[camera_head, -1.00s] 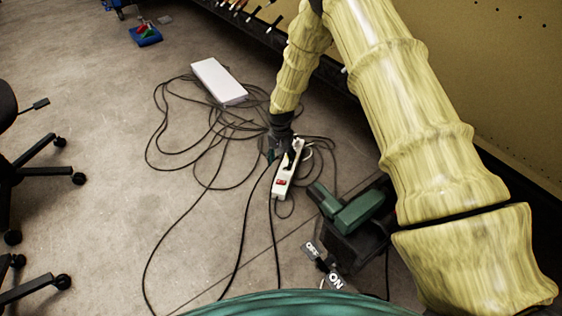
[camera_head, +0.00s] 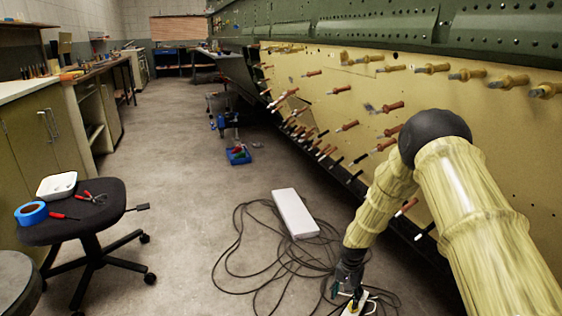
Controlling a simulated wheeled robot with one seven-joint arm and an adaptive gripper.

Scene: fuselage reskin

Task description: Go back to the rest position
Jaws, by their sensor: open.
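My arm, in a yellow sleeve, comes in from the lower right and bends down at a black joint. My gripper (camera_head: 346,290) is at the arm's lower end, near the bottom edge of the head view. It is open and sits just above a white power strip (camera_head: 352,308), which the frame's bottom edge partly cuts off. The fingertips are small and dark, and I cannot tell whether they touch the strip.
The riveted fuselage panel (camera_head: 330,62), full of protruding pins, runs along the right, close to my arm. Black cables (camera_head: 243,258) and a white box (camera_head: 295,213) lie on the floor. A black chair (camera_head: 75,222) stands left.

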